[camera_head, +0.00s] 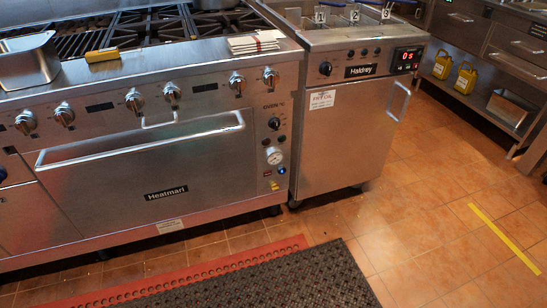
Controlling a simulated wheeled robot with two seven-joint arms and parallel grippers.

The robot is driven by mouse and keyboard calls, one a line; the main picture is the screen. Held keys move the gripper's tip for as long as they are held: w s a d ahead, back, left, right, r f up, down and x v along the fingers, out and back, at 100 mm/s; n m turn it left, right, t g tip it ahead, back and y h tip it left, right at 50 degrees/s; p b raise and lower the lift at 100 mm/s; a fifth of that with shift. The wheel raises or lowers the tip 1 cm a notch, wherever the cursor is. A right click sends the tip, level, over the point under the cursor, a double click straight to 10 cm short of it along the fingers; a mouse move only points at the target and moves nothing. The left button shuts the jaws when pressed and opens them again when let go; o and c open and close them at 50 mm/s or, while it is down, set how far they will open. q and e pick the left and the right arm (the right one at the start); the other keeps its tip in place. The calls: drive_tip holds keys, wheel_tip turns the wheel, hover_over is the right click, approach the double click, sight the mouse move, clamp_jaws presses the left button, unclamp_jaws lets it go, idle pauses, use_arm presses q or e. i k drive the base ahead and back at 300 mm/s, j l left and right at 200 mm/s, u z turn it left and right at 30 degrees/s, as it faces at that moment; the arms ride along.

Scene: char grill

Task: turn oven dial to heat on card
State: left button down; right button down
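The oven dial (274,123) is a small black knob on the right end panel of the steel Heatmari range, under the word OVEN. Its pointer setting is too small to read. A round white gauge (274,156) sits below it, with a lit blue lamp (282,171) beneath. The oven door (150,178) is shut, with a long bar handle across its top. Neither of my grippers is in view.
Several silver burner knobs (237,82) line the front above the door. A folded cloth (254,42), yellow block (102,55) and steel pan (28,62) lie on top. A Haldrey fryer (345,120) stands right.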

sight(275, 122)
drive_tip(key=i+l, duration=0.1)
drive_tip(key=i, duration=0.85)
drive_tip(key=i+l+u, duration=0.1)
drive_tip(key=i, duration=0.4)
